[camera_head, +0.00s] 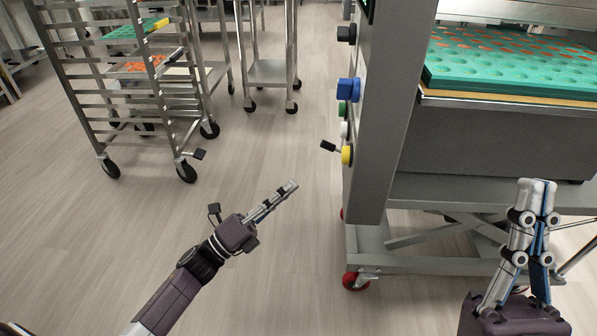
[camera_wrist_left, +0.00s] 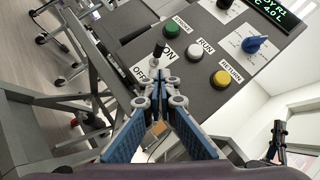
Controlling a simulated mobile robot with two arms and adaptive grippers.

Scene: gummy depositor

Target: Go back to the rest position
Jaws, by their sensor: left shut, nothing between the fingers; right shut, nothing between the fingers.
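My left gripper (camera_head: 290,186) is shut and empty, reaching in from the bottom left over open floor, to the left of the machine's control panel. In the left wrist view its fingers (camera_wrist_left: 162,84) meet at the tips in front of the panel. No contact with the panel can be made out. My right gripper (camera_head: 537,184) is shut and empty at the bottom right, in front of the machine's stand. It points away from me.
The machine's control panel (camera_head: 387,110) carries a blue knob (camera_wrist_left: 255,44), a black switch, and green, white and yellow (camera_wrist_left: 220,79) buttons. A green gummy tray (camera_head: 480,70) lies in the machine. A wheeled rack (camera_head: 101,90) stands at the upper left. The floor between is clear.

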